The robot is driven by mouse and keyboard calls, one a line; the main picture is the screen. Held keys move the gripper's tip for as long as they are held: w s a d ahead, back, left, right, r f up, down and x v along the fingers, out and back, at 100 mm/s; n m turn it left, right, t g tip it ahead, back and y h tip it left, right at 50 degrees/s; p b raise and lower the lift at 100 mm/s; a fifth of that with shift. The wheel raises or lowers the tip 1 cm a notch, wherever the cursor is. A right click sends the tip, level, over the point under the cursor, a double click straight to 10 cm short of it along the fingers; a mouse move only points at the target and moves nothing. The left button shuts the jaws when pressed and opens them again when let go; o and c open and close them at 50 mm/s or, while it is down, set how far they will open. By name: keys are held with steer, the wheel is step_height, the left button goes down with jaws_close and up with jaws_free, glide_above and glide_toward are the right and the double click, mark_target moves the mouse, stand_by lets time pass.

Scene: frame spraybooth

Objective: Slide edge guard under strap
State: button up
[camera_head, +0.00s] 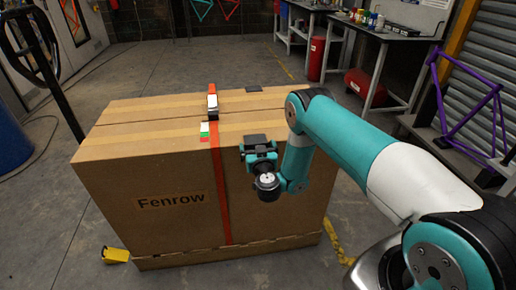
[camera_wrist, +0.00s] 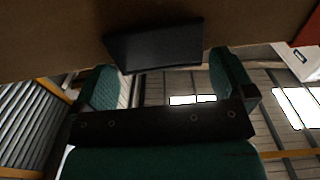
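A big cardboard box (camera_head: 150,170) marked Fenrow stands on a pallet. An orange-red strap (camera_head: 222,195) runs over its top and down its front, with a buckle (camera_head: 212,105) on top. A black edge guard (camera_head: 255,139) sits at the front top edge, right of the strap and apart from it. My gripper (camera_head: 260,158) is at the box's front edge, close by the guard. In the wrist view the guard (camera_wrist: 155,45) lies against the brown cardboard, just beyond the green fingertips. The fingers are spread, with a small gap visible at the right one; firm contact is not clear.
Another dark guard (camera_head: 253,88) lies at the box's far edge. A small red, white and green label (camera_head: 205,130) is beside the strap. A yellow item (camera_head: 116,255) is on the floor at left. A purple frame (camera_head: 470,115) and workbench (camera_head: 385,40) stand at right.

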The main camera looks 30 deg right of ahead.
steer(key=shift+s+r, duration=0.1)
steer(key=p+v, duration=1.7)
steer(key=p, duration=0.8)
steer(key=shift+s, duration=0.15)
